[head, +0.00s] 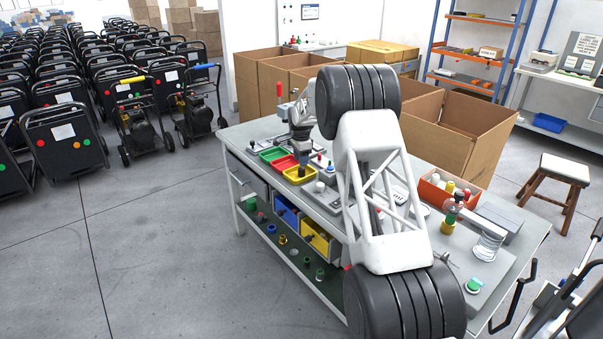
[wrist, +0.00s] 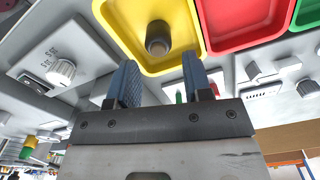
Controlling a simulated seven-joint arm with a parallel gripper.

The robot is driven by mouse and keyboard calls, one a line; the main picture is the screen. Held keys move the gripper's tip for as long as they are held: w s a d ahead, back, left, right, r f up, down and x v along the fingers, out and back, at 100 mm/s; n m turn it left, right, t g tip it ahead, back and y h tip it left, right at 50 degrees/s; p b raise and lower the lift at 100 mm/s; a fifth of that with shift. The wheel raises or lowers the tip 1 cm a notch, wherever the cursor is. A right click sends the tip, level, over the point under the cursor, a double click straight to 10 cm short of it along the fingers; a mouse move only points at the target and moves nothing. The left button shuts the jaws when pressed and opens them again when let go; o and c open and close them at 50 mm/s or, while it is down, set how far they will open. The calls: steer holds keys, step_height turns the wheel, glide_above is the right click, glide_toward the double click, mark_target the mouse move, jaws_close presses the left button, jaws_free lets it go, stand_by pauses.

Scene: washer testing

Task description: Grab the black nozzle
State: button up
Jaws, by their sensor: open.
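The black nozzle (wrist: 157,36) is in the yellow tray (wrist: 122,30), seen in the wrist view as a dark round piece with a brownish end. My gripper (wrist: 158,62) is open, its two blue fingers apart and empty. The nozzle shows just beyond the gap between the fingertips, roughly centred. In the head view my gripper (head: 303,157) points down at the yellow tray (head: 290,178) on the workbench. There my arm and fingers partly block the view, and I cannot tell whether the fingers touch the nozzle.
A red tray (wrist: 235,20) and a green tray (head: 272,154) stand beside the yellow one. A grey panel with a knob (wrist: 62,72) is close by. An orange box of parts (head: 432,197) stands farther right on the bench. Cardboard boxes (head: 430,130) are behind it.

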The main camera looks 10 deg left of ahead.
mark_target(301, 171)
steer(key=shift+f, duration=0.5)
steer(key=shift+s+f, duration=0.15)
steer(key=shift+f, duration=2.45)
steer(key=c, duration=0.7)
